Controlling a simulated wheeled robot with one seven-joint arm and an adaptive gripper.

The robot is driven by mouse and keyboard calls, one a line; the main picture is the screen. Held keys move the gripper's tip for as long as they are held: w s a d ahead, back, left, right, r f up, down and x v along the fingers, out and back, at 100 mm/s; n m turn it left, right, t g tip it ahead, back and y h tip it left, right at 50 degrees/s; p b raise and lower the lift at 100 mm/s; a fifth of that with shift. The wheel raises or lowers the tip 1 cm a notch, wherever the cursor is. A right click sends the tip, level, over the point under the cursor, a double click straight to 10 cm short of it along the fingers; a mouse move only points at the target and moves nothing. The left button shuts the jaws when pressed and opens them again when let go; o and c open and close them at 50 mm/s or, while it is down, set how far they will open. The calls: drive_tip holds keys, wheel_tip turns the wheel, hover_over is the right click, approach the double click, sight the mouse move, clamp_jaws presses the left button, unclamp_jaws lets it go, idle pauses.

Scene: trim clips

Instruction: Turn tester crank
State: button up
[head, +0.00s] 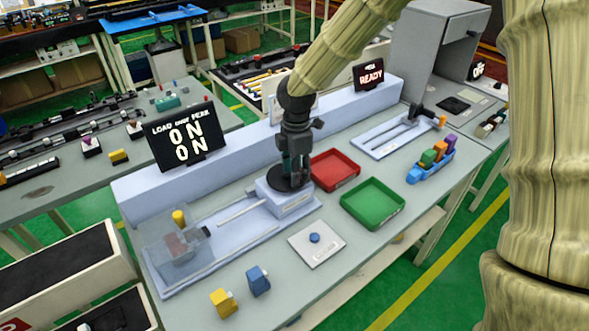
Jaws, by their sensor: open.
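The tester (235,225) is a pale blue-grey fixture on the bench with a clear cover at its left end. Its crank (278,184) shows as a dark round disc on top of a pale block (290,202) at the fixture's right end. My gripper (294,174) points down over the disc, its fingertips low at the disc's right half. The jaws are open. The fingers hide part of the crank, including any handle, and I cannot tell whether they touch it.
Right of the crank are a red tray (335,170) and a green tray (373,203). A blue holder (432,167) with coloured clips stands right. A "READY" display (369,75) stands behind.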

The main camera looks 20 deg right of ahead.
drive_tip(key=shift+s+d+f, duration=0.1)
drive_tip(key=shift+s, duration=0.3)
drive_tip(key=shift+w+f, duration=0.35)
drive_tip(key=shift+w, duration=0.1)
drive_tip(key=shift+s+r, duration=0.2)
drive_tip(key=shift+s, duration=0.05)
drive_tip(key=c, duration=0.6)
clamp_jaws()
